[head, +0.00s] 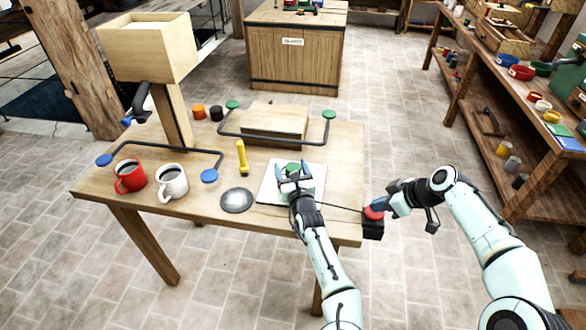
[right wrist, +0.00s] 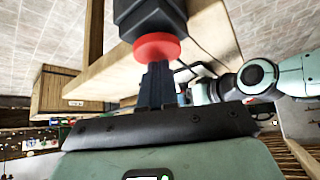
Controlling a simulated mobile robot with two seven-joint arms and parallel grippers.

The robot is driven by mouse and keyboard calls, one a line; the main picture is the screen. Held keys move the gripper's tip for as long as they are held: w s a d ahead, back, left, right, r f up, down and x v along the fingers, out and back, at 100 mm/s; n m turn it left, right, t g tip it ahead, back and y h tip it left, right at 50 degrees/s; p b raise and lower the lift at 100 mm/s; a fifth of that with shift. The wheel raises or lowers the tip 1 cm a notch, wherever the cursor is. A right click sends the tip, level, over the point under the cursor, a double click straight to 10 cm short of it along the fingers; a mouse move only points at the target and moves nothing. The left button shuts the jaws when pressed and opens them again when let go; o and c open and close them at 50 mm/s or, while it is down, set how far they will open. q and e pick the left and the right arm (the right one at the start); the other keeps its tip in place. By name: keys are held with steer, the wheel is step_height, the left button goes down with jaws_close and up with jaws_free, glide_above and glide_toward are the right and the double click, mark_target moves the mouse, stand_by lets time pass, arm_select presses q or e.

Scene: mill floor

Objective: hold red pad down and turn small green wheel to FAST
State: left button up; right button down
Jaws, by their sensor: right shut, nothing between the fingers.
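The small green wheel (head: 293,167) sits on a white plate (head: 314,184) at the table's front right. My left gripper (head: 293,171) is over it, with one finger on each side. I cannot tell whether the fingers grip the wheel. The wheel's markings are too small or hidden to read. The red pad (head: 373,213) is on a black box (head: 373,231) at the table's right front edge. My right gripper (head: 385,204) is shut and empty, its tips at the pad. In the right wrist view the fingertips (right wrist: 157,66) meet the red pad (right wrist: 157,46); how far it is pressed is unclear.
On the table (head: 340,150) are a red mug (head: 130,177), a white mug (head: 172,182), a yellow torch-like object (head: 242,157), a grey disc (head: 237,201) and a wooden block (head: 275,122). A wooden hopper (head: 150,50) stands at the left. Shelves (head: 500,70) stand at the far right.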

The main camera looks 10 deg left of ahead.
arm_select(q)
steer(key=shift+d+r, duration=0.1)
steer(key=shift+d, duration=0.15)
steer(key=shift+s+d, duration=0.1)
steer(key=shift+s, duration=0.1)
steer(key=v, duration=1.1)
steer(key=shift+s, duration=0.35)
steer(key=shift+a, duration=0.2)
